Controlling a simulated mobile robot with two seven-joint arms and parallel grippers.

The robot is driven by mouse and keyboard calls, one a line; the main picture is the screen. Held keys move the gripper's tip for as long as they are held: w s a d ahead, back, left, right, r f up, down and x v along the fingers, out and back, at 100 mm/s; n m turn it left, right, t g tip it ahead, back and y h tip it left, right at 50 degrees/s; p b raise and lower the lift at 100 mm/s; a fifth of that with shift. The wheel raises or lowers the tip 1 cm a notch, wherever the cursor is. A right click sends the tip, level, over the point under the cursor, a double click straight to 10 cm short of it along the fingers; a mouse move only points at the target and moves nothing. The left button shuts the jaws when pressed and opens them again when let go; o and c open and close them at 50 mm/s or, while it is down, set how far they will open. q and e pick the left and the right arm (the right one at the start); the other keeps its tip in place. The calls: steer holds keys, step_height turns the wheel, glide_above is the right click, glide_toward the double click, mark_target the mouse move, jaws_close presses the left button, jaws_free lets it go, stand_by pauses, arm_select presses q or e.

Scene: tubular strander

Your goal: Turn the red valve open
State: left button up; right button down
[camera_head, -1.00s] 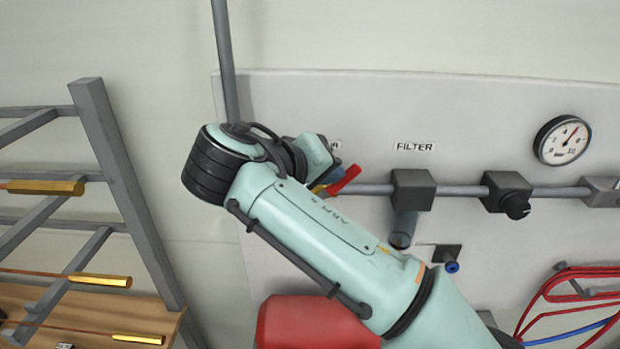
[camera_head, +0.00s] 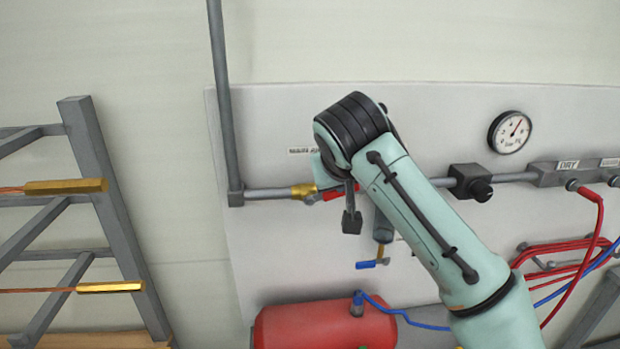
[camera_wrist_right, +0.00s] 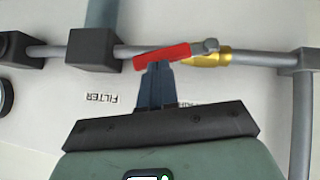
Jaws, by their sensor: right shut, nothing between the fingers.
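The red valve's lever (camera_head: 340,192) shows in the head view beside its brass body (camera_head: 302,190) on the grey pipe, partly covered by my right arm. In the right wrist view the red lever (camera_wrist_right: 163,55) lies nearly along the pipe, slightly tilted, beside the brass body (camera_wrist_right: 208,60). My right gripper (camera_wrist_right: 157,66) is shut and empty. Its fingertips are right at the lever's lower edge in that view; I cannot tell whether they touch. My left gripper is out of view.
A filter block (camera_wrist_right: 92,50) and black regulator (camera_head: 470,182) sit along the pipe. A blue-handled drain valve (camera_head: 372,263) is below my wrist. A red tank (camera_head: 320,326), red hoses (camera_head: 570,250) and a gauge (camera_head: 508,132) surround the panel. A grey rack (camera_head: 105,190) stands left.

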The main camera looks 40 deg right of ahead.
steer(key=shift+s+d+f+m+t+y+b, duration=0.3)
steer(key=shift+d+f+m+t+y+b, duration=0.3)
steer(key=shift+y, duration=0.3)
steer(key=shift+f, duration=0.1)
